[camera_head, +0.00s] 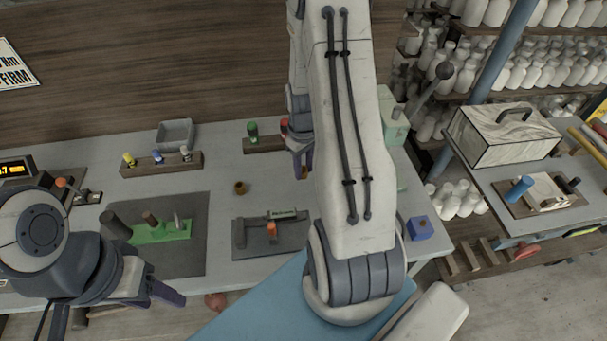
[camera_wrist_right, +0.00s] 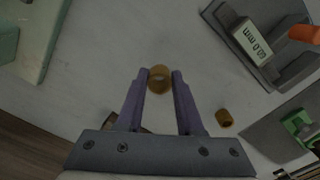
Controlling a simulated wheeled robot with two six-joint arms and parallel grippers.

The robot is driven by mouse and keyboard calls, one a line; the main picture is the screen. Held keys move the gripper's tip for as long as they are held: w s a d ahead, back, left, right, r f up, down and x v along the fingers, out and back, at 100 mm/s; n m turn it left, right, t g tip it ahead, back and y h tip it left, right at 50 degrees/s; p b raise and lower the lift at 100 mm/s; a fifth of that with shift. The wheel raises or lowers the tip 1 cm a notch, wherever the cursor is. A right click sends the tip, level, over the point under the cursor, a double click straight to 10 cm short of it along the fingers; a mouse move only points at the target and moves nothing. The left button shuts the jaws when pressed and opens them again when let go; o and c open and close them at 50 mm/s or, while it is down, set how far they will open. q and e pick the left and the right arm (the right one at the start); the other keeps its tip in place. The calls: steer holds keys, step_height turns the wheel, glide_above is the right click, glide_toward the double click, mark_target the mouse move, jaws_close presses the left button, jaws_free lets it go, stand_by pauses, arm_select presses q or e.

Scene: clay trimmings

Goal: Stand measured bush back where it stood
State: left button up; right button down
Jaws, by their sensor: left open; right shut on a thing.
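My right gripper (camera_head: 302,165) is shut on a brass-coloured bush (camera_wrist_right: 159,78), held between its two purple fingertips in the right wrist view. In the head view the arm hides much of this gripper. A second brass bush (camera_head: 240,188) stands apart on the grey bench (camera_head: 225,165); it also shows in the right wrist view (camera_wrist_right: 225,117). The dark measuring gauge (camera_head: 255,240), with a small display (camera_head: 282,214) and an orange part, lies nearer the front edge. My left gripper (camera_head: 115,305) is open and empty at the front left.
A wooden rack (camera_head: 262,145) with green- and red-topped tools stands behind my right gripper. Another rack (camera_head: 160,165), a grey tray (camera_head: 175,134) and a green fixture (camera_head: 160,234) on a dark mat (camera_head: 190,262) lie left. A blue block (camera_head: 419,228) sits right.

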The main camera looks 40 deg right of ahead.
mark_target(304, 186)
step_height(304, 186, down, 3)
steer(key=shift+f+p, duration=0.2)
steer(key=shift+p, duration=0.15)
steer(key=shift+f, duration=0.25)
steer(key=shift+f, duration=0.15)
steer(key=c, duration=0.5)
jaws_free()
steer(key=shift+c, duration=0.2)
